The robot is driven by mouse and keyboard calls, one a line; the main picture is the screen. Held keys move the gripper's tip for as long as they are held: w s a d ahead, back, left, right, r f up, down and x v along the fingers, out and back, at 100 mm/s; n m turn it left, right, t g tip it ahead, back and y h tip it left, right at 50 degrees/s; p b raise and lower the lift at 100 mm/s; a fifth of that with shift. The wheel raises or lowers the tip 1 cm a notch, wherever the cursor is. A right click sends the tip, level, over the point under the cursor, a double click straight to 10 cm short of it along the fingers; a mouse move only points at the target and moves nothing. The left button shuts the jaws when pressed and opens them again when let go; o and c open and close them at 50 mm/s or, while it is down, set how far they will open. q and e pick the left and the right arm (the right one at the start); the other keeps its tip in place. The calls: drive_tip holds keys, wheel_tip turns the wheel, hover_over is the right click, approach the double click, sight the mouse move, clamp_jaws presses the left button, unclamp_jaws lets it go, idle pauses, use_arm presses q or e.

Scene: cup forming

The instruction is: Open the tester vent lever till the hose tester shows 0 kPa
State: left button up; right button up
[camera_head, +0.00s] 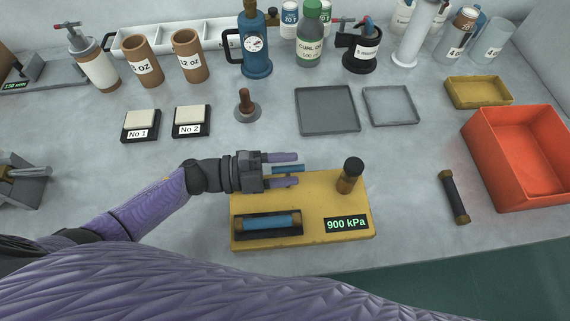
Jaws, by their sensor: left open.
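The hose tester is a yellow board (315,192) near the front of the bench. Its display (347,224) reads 900 kPa in green. A blue hose piece (268,223) with brown ends lies in a dark cradle at the board's front left. A brown post with a black knob (352,168) stands at its back right. My left gripper (285,170) is open over the board's back left edge, pointing right. A short blue bar (289,168) shows between its fingers; I cannot tell whether this or the knobbed post is the vent lever. My right gripper is not in view.
A black bar with brown ends (454,197) lies right of the tester. An orange bin (490,180) stands at the far right. Two grey trays, pads marked No 1 (141,124) and No 2 (191,119), and a brown-handled stamp (246,105) lie behind. Cups and bottles line the back.

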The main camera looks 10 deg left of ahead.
use_arm(q)
clamp_jaws()
idle(1.4)
